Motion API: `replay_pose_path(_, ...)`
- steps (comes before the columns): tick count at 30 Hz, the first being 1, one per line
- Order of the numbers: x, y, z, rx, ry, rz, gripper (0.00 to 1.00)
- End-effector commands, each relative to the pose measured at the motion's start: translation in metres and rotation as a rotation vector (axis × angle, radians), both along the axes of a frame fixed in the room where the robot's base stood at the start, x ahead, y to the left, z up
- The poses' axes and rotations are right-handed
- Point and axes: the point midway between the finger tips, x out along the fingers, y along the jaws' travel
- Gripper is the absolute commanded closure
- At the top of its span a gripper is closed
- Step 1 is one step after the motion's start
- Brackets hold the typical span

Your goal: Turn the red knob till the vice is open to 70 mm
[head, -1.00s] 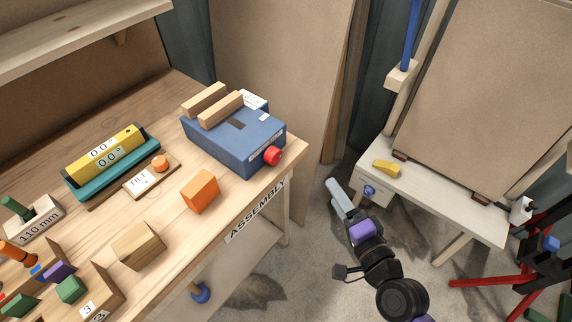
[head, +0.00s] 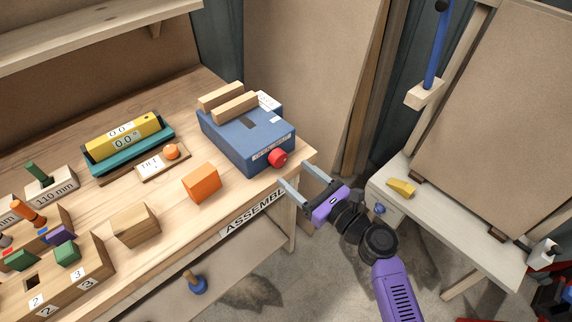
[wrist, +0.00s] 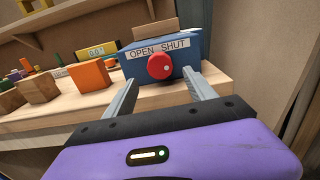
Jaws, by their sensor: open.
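The vice is a blue box (head: 240,148) at the right end of the workbench, with two wooden jaws (head: 228,102) on top and a gap between them. The red knob (head: 278,158) sits on its front face. My gripper (head: 303,179) is open and empty, just off the bench edge in front of the knob. In the wrist view its fingers (wrist: 163,97) stand either side of the knob, apart from it.
An orange block (head: 201,183) and a wooden block (head: 135,225) stand left of the vice. A yellow and teal level device (head: 128,145) is farther left. A side table (head: 440,220) with a yellow piece (head: 401,188) stands right. Open floor lies between.

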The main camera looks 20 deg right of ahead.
Motion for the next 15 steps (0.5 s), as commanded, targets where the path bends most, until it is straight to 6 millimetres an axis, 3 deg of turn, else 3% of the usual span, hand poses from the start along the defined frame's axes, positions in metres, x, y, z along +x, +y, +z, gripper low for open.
replay_pose_path(6, 0.032, 0.01, 0.001, -0.001, -0.001, -0.001, 0.35)
replay_pose_path(15, 0.046, 0.015, 0.0, -0.003, 0.0, -0.002, 0.35)
